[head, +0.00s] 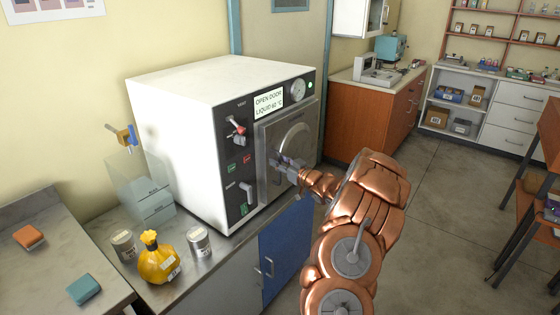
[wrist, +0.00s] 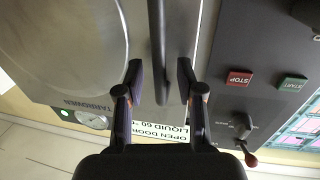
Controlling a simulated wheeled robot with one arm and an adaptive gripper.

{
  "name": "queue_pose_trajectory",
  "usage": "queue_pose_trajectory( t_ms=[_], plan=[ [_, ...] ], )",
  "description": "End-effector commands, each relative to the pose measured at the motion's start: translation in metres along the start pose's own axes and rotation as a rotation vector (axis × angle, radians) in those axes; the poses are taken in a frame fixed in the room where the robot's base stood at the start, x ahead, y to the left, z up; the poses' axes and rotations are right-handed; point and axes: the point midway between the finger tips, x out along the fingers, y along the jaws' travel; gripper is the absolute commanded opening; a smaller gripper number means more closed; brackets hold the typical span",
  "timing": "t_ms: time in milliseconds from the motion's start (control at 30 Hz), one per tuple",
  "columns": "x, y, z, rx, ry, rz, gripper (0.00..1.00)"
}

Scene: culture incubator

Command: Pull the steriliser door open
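The steriliser (head: 180,95) is a large white box on a counter with a dark front panel. Its grey metal door (head: 307,124) with a round plate looks closed; the door also shows in the wrist view (wrist: 60,50). The display (head: 268,103) reads "OPEN DOOR LIQUID 60 °C". My gripper (head: 283,163) is at the left part of the door. In the wrist view my gripper (wrist: 159,78) is open, one finger on each side of the dark bar handle (wrist: 157,40), with gaps between the fingers and the bar. The handle is mostly hidden in the head view.
A wooden cabinet (head: 372,115) stands behind at the right.

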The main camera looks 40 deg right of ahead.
Motion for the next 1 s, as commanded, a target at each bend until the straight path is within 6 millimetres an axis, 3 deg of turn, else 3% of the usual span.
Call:
queue_pose_trajectory(
  t_ms=[300, 667, 1000],
  plan=[
    [0.0016, 0.0, 0.0003, 0.001, 0.0, 0.0, 0.37],
    [0.0014, 0.0002, 0.0002, 0.001, 0.0, 0.001, 0.01],
    [0.0013, 0.0003, 0.0001, 0.001, 0.0, 0.001, 0.0]
  ],
)
